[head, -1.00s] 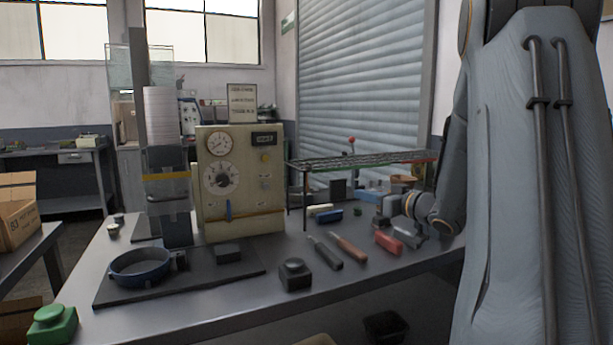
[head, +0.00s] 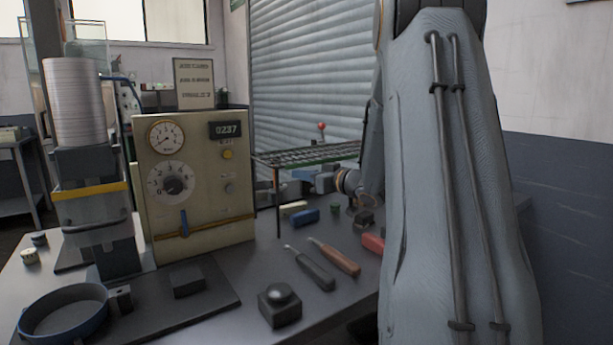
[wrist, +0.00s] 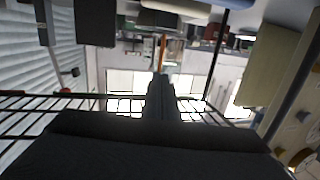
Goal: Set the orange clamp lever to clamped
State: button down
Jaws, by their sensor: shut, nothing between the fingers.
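I cannot make out for certain a lever that is orange. In the head view an orange-yellow bar (head: 92,191) crosses the column of the press-like machine at left, and a blue lever (head: 184,224) stands on the front of the cream control box (head: 205,165). A thin orange upright piece (wrist: 162,52) shows beyond my fingers in the wrist view; I cannot tell what it is. My gripper (wrist: 163,82) is shut and empty in the wrist view. In the head view my forearm reaches in behind the bench tools, and the fingertips are not clear.
A wire rack (head: 305,155) on thin legs stands right of the control box, with a red-knobbed stick (head: 321,128) behind it. A blue ring-shaped pan (head: 65,312), a black knobbed block (head: 280,304) and dark- and brown-handled tools (head: 335,258) lie on the bench.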

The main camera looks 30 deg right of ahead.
jog(key=x, duration=0.9)
jog(key=shift+p, duration=0.3)
jog(key=shift+w+a+r, duration=0.1)
jog(key=shift+w+r+p, duration=0.1)
jog(key=shift+w+p, duration=0.25)
jog(key=shift+p, duration=0.25)
